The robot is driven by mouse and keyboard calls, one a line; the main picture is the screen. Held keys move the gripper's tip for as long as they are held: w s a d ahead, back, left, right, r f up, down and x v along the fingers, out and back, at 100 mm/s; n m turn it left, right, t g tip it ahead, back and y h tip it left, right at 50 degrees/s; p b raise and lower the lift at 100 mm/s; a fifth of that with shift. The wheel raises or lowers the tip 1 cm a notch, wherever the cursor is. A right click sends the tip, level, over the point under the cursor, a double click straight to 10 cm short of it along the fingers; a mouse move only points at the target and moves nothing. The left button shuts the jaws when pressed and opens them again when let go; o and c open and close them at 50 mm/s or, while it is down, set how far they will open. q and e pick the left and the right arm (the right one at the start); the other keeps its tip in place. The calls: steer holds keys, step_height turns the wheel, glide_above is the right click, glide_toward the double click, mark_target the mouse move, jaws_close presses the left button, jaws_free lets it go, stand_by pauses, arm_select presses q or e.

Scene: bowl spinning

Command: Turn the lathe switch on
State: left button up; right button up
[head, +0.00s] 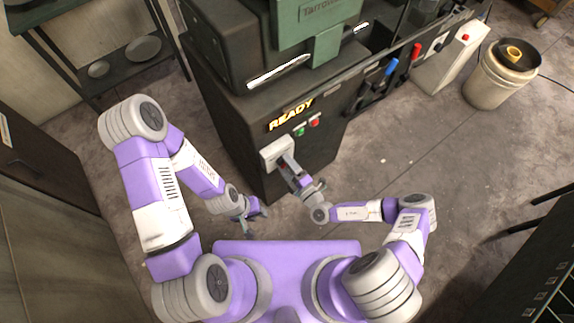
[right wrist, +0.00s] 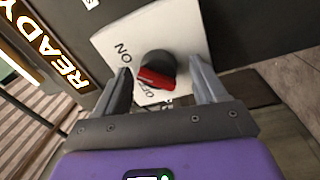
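The lathe switch (right wrist: 157,70) is a round black knob with a red handle on a white plate (right wrist: 185,28) marked ON and OFF in the right wrist view. The red handle lies close to the OFF label, with the ON label off to the left. My right gripper (right wrist: 161,72) is open, one finger on each side of the knob; contact cannot be told. In the head view my right arm reaches the white switch box (head: 270,154) on the lathe's (head: 230,125) front, and the gripper mostly hides the knob. My left gripper (head: 255,218) is open and empty, low beside the lathe.
An orange READY sign (head: 291,115) and a green button (head: 299,131) and red button (head: 315,121) sit above the switch box. Blue (head: 391,67) and red (head: 416,51) handles are further right. A bucket (head: 490,85) stands on open floor at the right. A shelf (head: 100,50) is at the left.

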steer(key=shift+d, duration=0.1)
steer(key=p+v, duration=0.1)
steer(key=v, duration=0.6)
steer(key=shift+s+d, duration=0.15)
steer(key=shift+s, duration=0.05)
stand_by(0.4)
